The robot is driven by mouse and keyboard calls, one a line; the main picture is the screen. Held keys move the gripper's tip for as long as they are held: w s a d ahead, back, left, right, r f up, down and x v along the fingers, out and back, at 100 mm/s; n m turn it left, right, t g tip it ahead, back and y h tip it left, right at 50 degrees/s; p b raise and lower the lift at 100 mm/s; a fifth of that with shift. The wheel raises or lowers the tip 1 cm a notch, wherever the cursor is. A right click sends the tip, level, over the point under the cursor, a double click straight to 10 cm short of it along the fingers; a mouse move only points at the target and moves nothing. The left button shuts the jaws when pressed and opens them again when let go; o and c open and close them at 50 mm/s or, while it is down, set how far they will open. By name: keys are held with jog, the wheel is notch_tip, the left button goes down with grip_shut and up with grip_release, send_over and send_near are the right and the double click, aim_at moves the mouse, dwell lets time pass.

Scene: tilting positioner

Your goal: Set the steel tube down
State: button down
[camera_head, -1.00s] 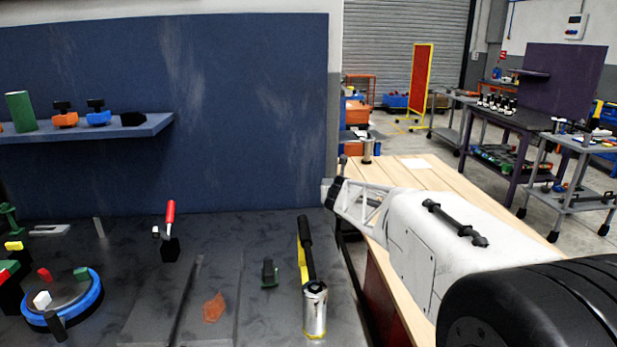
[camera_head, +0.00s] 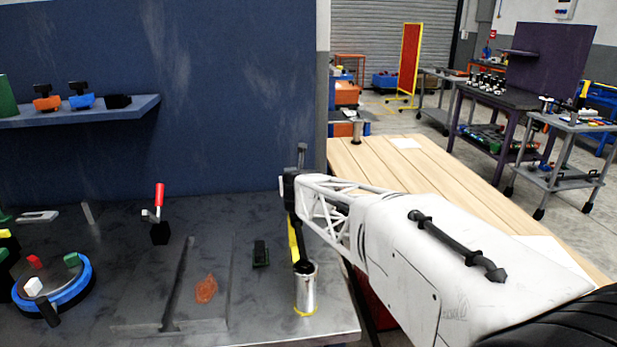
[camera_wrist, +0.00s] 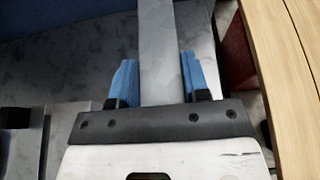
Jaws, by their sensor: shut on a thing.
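The steel tube (camera_wrist: 157,35) shows in the wrist view as a long, flat-faced grey bar. My gripper (camera_wrist: 159,62) is shut on it, with one blue finger on each side. The tube runs away from my gripper and out of the top of that view, so its far end is hidden. I cannot tell whether it touches a surface. In the head view my white arm reaches in from the right over the right part of the dark bench (camera_head: 215,250).
A shiny cylinder (camera_head: 306,292) stands near the bench's right edge, close below my arm's end. A red-handled clamp (camera_head: 158,205), a small black-green block (camera_head: 261,253), an orange piece (camera_head: 206,289) and a blue-rimmed turntable (camera_head: 88,286) occupy the bench. A wooden table (camera_head: 385,165) stands right.

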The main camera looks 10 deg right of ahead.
jog(key=s+a+f, duration=0.2)
jog(key=s+a, duration=0.1)
jog(key=s, duration=0.6)
jog(key=s+a+f, duration=0.3)
jog(key=s+a, duration=0.1)
jog(key=s, duration=0.6)
jog(key=s+a+f, duration=0.3)
jog(key=s+a, duration=0.1)
jog(key=s, duration=0.5)
jog(key=shift+s+a+f, duration=0.2)
jog(key=shift+f, duration=0.2)
jog(key=shift+f, duration=3.2)
jog(key=shift+f, duration=0.6)
jog(key=c, duration=0.5)
grip_release()
jog(key=shift+v, duration=3.9)
